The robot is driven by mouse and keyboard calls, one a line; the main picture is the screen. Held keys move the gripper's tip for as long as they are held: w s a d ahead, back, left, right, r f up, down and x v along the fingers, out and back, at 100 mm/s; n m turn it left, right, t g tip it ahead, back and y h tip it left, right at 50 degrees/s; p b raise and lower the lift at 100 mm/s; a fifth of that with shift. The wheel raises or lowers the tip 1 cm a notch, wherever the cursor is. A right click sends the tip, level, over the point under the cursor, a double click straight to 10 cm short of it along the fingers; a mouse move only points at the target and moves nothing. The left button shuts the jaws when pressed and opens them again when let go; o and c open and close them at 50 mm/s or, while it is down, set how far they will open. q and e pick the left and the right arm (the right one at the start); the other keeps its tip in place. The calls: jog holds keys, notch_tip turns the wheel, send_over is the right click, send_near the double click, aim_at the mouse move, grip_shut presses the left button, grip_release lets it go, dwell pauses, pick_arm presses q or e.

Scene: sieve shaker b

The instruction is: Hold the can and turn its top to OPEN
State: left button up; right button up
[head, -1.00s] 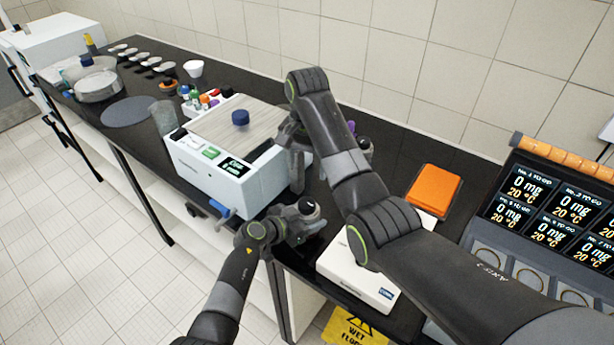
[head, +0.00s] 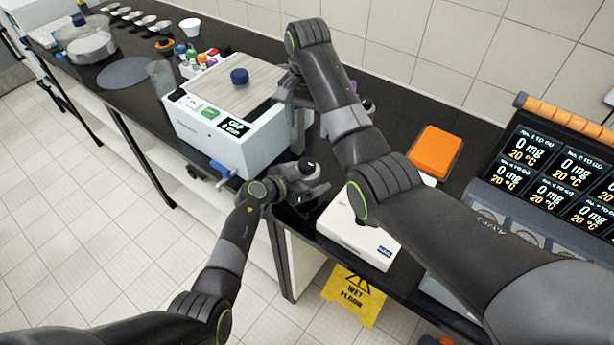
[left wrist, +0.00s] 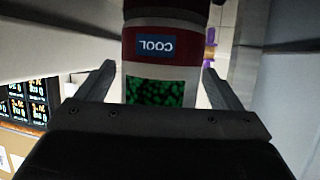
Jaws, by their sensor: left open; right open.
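The can (left wrist: 152,75) fills the middle of the left wrist view. It is white with a dark red band, a blue label reading COOL, upside down in this view, and a green speckled patch. My left gripper (left wrist: 160,92) is open, with one finger on each side of the can; I see no firm contact. In the head view my left gripper (head: 312,182) is at the counter's front edge, right of the white machine, and I cannot make out the can there.
The white machine (head: 215,145) with a blue knob on top stands left of both grippers. A white flat device (head: 358,232) and an orange pad (head: 435,150) are to the right. A display panel (head: 560,180) stands far right. A yellow wet-floor sign (head: 355,295) is below the counter.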

pick_arm(q)
jog(key=v, duration=1.2)
